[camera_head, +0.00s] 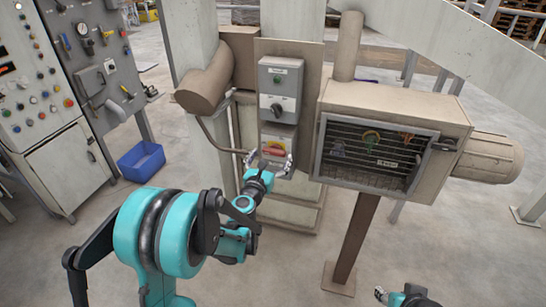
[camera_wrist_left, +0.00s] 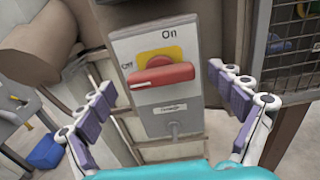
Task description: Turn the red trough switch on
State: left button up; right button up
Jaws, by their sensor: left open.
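The red trough switch (camera_wrist_left: 162,77) is a red rotary handle on a yellow disc, on a grey box (camera_wrist_left: 190,45) marked "On" at the top and "Off" at the left. Its handle lies nearly level, with its white-marked end on the "Off" side. The switch also shows in the head view (camera_head: 273,150), partly covered by my gripper. My left gripper (camera_wrist_left: 166,90) is open, with one finger on each side of the switch, apparently not touching it. My right gripper (camera_head: 381,294) is at the bottom edge of the head view; its opening is unclear.
Above the red switch is a grey control box (camera_head: 283,90) with a black rotary knob. A caged trough housing (camera_head: 395,105) stands close on the right. A brown cylinder (camera_head: 206,85) juts out on the left. A blue bin (camera_head: 141,160) sits on the floor.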

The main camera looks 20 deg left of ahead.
pick_arm(q)
jog(key=shift+w, duration=0.55)
jog(key=c, duration=1.2)
jog(key=shift+o, duration=0.2)
jog(key=shift+m, duration=0.3)
jog(key=m+b, duration=0.1)
jog(key=m, duration=0.2)
jog(key=shift+d+m, duration=0.1)
jog(key=shift+m, duration=0.2)
jog(key=m, duration=0.4)
jog(key=shift+m+b, duration=0.3)
jog(key=shift+b, duration=0.1)
jog(key=m, duration=0.4)
jog(key=shift+d+f+m+b, duration=0.1)
jog(key=shift+f+m+b, duration=0.05)
jog(key=shift+m+b, duration=0.2)
jog(key=shift+m, duration=2.15)
